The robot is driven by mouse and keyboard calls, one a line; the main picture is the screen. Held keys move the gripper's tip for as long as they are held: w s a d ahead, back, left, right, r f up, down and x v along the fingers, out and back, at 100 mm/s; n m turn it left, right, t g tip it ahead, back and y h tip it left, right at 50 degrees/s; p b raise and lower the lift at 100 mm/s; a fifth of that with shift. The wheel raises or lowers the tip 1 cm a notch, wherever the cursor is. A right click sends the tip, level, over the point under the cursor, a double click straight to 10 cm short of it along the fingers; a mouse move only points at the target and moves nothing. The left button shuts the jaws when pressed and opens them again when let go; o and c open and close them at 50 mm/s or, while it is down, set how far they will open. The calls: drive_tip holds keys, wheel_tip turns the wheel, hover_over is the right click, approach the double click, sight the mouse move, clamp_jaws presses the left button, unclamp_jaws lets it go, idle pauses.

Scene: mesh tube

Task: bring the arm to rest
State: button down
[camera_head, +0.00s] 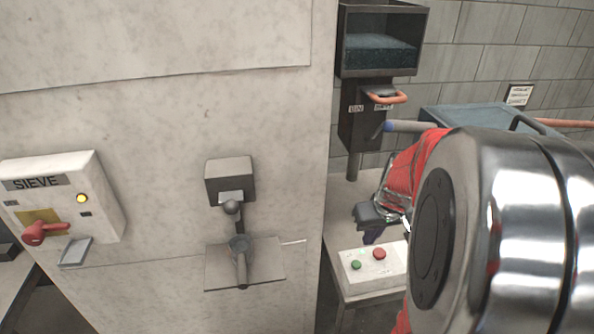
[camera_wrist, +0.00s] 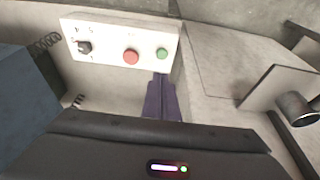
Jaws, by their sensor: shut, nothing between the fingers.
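My gripper (camera_wrist: 162,78) shows in the wrist view as two purple fingers pressed together, with nothing between them. In the head view my gripper (camera_head: 372,237) is small and partly hidden behind my arm, whose red and silver links fill the right side. Its fingertips point down near a white control box (camera_head: 354,281) with a green and a red button. The control box (camera_wrist: 101,50) also shows in the wrist view, just beyond the fingertips, with a black knob. I cannot tell whether the fingers touch it.
Behind are a dark hopper (camera_head: 350,60) with an orange handle (camera_head: 386,97) and a blue-grey bin (camera_head: 470,117).

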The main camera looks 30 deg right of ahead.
drive_tip(key=s+a+r+n, duration=0.1)
drive_tip(key=s+a+r, duration=0.1)
drive_tip(key=a, duration=0.6)
drive_tip(key=s+a+r+n+t, duration=0.1)
drive_tip(key=s+a+r, duration=0.1)
drive_tip(key=a+r, duration=0.3)
drive_tip(key=s+a+r+n+t+y, duration=0.1)
drive_tip(key=s+a+r, duration=0.2)
drive_tip(key=a, duration=1)
drive_tip(key=shift+a+r, duration=0.25)
drive_tip(key=shift+r, duration=0.5)
drive_tip(key=shift+s, duration=0.1)
